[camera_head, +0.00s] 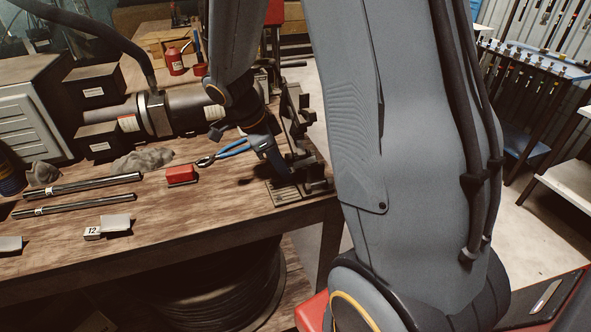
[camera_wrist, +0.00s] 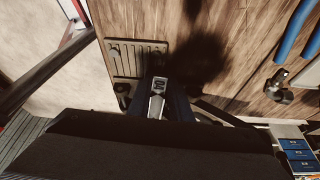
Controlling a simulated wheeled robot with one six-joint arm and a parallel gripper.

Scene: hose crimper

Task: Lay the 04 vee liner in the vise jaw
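The 04 vee liner (camera_wrist: 157,97), a small bright metal piece with a "04" label, shows in the wrist view between the fingers of my gripper (camera_wrist: 165,108). My gripper appears shut on it, though the contact is partly hidden in shadow. In the head view my gripper (camera_head: 273,162) points down close to the left side of the vise (camera_head: 297,125) at the bench's right end; the liner cannot be made out there. The vise's slotted base plate (camera_head: 287,193) also shows in the wrist view (camera_wrist: 126,64), beyond the gripper. The jaw gap is mostly hidden by my arm.
Blue-handled pliers (camera_head: 228,154) and a red block (camera_head: 181,175) lie left of my gripper. A liner tagged 12 (camera_head: 113,224), another metal piece (camera_head: 10,244) and two rods (camera_head: 82,186) lie farther left. The crimper (camera_head: 180,112) stands behind. The front bench is mostly clear.

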